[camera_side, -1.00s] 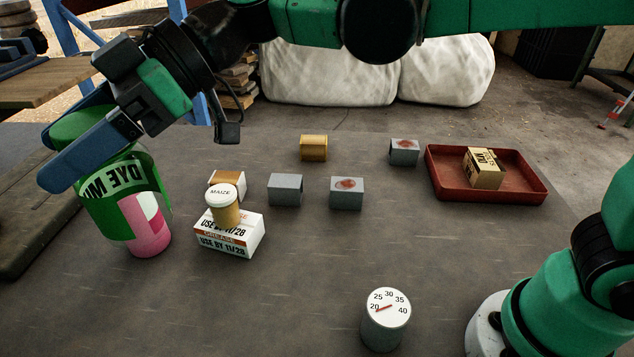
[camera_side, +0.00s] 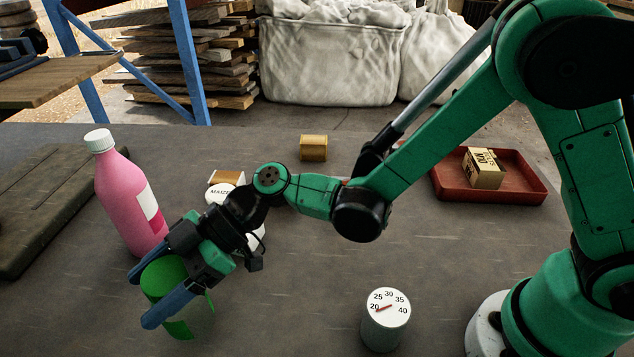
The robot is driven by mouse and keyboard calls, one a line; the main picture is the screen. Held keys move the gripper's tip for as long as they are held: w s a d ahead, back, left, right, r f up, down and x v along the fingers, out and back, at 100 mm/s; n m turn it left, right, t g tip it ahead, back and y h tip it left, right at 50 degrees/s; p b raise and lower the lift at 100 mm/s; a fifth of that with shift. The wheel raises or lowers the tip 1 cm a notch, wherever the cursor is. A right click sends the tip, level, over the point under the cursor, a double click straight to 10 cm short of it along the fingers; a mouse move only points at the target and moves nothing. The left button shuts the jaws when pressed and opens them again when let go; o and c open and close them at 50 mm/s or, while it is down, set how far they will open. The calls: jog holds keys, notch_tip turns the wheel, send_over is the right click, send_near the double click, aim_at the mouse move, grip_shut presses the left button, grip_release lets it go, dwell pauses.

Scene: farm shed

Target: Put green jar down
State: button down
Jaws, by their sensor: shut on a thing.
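The green jar (camera_side: 188,312) is at the lower left of the side view, near the front left of the grey table. My gripper (camera_side: 145,298) is shut on it, with one blue finger across its near side and the other at its far side. The jar looks slightly tilted, and its base is low over or on the table; I cannot tell whether it touches. Its label is mostly turned out of view or hidden by the finger.
A pink bottle (camera_side: 128,200) with a white cap stands just behind the jar. My arm partly hides the maize jar (camera_side: 220,192) and blocks. A dial canister (camera_side: 385,322) stands right. A red tray (camera_side: 520,190) holds a box (camera_side: 484,168). The front middle is clear.

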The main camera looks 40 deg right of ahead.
jog(key=shift+f, duration=1.15)
jog(key=shift+f, duration=0.15)
jog(key=shift+c, duration=0.2)
grip_release()
jog(key=shift+r, duration=0.2)
jog(key=s+d+r+m+t+h, duration=0.1)
jog(key=d+m+h, duration=0.3)
jog(key=d, duration=0.6)
jog(key=s+d+r+m+t+h, duration=0.2)
jog(key=d+m+h, duration=0.3)
jog(key=d, duration=0.5)
jog(key=s+d+r+m+t+h, duration=0.1)
jog(key=d+r+m+t+h, duration=0.2)
jog(key=d+m, duration=0.5)
jog(key=d+h, duration=0.1)
jog(key=d, duration=0.2)
jog(key=shift+s+r+h, duration=0.2)
jog(key=shift+r+h, duration=0.05)
jog(key=shift+h, duration=0.05)
